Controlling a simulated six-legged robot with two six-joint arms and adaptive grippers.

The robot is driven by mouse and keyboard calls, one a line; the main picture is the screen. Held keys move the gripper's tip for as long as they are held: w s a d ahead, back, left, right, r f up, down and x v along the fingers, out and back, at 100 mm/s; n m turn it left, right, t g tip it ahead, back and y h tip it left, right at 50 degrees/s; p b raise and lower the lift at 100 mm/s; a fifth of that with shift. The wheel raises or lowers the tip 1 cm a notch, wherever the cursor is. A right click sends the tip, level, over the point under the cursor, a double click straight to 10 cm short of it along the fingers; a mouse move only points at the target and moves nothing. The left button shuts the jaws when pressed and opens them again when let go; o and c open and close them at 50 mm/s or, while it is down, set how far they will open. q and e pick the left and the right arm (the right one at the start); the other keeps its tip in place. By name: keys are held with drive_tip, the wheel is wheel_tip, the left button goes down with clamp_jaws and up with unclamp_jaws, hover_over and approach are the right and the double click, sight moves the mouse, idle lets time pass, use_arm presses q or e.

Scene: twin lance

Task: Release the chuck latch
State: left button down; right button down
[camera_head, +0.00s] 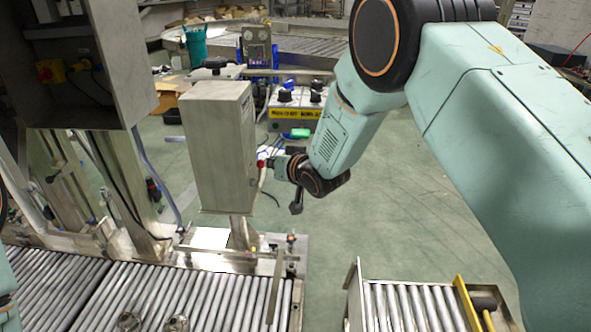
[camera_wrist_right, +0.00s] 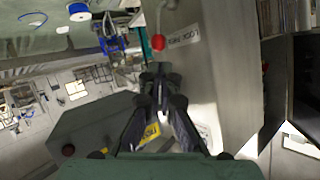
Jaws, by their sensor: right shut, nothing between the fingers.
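The chuck latch appears to be a thin lever with a red ball knob (camera_wrist_right: 158,42) at its end, in the right wrist view. It lies against the side of a tall grey metal housing (camera_wrist_right: 215,75), beside a white label (camera_wrist_right: 184,36). My right gripper (camera_wrist_right: 160,76) is shut and empty, and its fingertips appear just short of the red knob, with a gap in the picture. In the head view the red knob (camera_head: 262,163) shows at the right side of the grey housing (camera_head: 218,150), with my right wrist close to it. My left gripper is out of view.
Roller conveyors (camera_head: 180,295) run below the housing, and a second one (camera_head: 415,305) stands at lower right. A tall grey machine frame (camera_head: 120,60) is at left. A control box with black knobs (camera_head: 295,108) stands behind. Green floor (camera_head: 400,200) is open at right.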

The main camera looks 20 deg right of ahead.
drive_tip(key=v, duration=0.9)
drive_tip(key=shift+s+f, duration=0.15)
drive_tip(key=shift+s, duration=0.25)
drive_tip(key=s+d+f+g+h+b, duration=0.15)
drive_tip(key=s+f+g, duration=0.25)
drive_tip(key=s+f, duration=0.75)
drive_tip(key=s+d+f+g+h+b, duration=0.1)
drive_tip(key=s+d+f+g+b, duration=0.2)
drive_tip(key=s+f, duration=0.8)
drive_tip(key=s+f+g+b, duration=0.2)
drive_tip(key=s+f, duration=0.4)
drive_tip(key=s, duration=0.4)
drive_tip(key=s+f+g+b, duration=0.2)
drive_tip(key=s+f+g, duration=0.2)
drive_tip(key=s, duration=0.6)
wheel_tip(320, 180, down, 3)
drive_tip(key=shift+s+d+r, duration=0.1)
drive_tip(key=shift+s+d, duration=0.15)
drive_tip(key=shift+d, duration=0.05)
